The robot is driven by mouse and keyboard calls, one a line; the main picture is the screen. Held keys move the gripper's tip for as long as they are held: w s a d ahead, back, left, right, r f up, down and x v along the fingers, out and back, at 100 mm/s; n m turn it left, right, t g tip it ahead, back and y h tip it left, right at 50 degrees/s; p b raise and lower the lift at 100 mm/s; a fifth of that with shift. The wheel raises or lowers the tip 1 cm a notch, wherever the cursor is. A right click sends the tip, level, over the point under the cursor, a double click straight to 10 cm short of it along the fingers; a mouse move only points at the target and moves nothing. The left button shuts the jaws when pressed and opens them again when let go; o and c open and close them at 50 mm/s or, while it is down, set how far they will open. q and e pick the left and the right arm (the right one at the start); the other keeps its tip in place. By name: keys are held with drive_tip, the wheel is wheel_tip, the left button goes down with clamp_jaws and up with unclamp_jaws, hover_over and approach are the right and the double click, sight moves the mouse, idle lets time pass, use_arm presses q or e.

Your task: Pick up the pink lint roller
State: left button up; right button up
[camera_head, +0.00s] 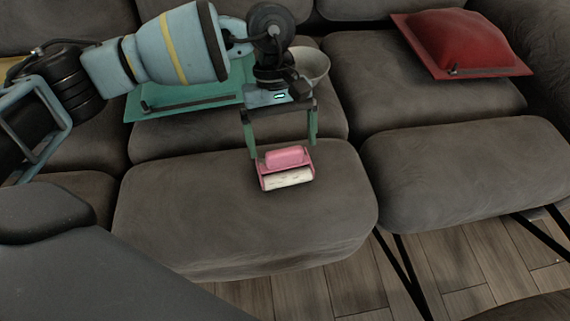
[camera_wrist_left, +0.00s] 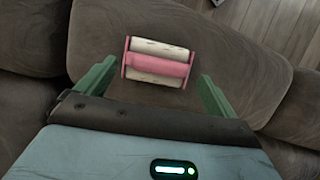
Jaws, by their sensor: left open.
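The pink lint roller (camera_head: 287,160) lies on the grey sofa's front middle cushion, its pink handle toward the back and its white roll toward the front. My left gripper (camera_head: 283,153) is open above it, with one green finger on each side of the handle. In the left wrist view the lint roller (camera_wrist_left: 158,62) lies ahead of the gripper (camera_wrist_left: 155,80), between the lines of the two open fingers. I cannot tell whether the fingers touch it. My right gripper is not in view.
The grey sofa cushion (camera_head: 190,215) is clear around the roller. A green cushion (camera_head: 175,100) and a pale bowl (camera_head: 311,66) are behind my left gripper. A red cushion (camera_head: 462,42) lies at the back right. Wooden floor (camera_head: 350,280) shows below the sofa's front edge.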

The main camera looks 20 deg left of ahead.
sight(284, 149)
use_arm(q)
drive_tip(key=b+x, duration=0.1)
drive_tip(key=x, duration=0.2)
drive_tip(key=shift+s+d+f, duration=0.1)
drive_tip(key=shift+f, duration=0.2)
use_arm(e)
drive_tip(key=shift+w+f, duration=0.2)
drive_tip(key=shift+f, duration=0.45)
use_arm(q)
drive_tip(key=shift+c, duration=0.3)
drive_tip(key=c, duration=1.1)
drive_tip(key=shift+o, duration=0.2)
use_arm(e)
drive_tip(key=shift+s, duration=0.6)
use_arm(q)
drive_tip(key=shift+r, duration=0.15)
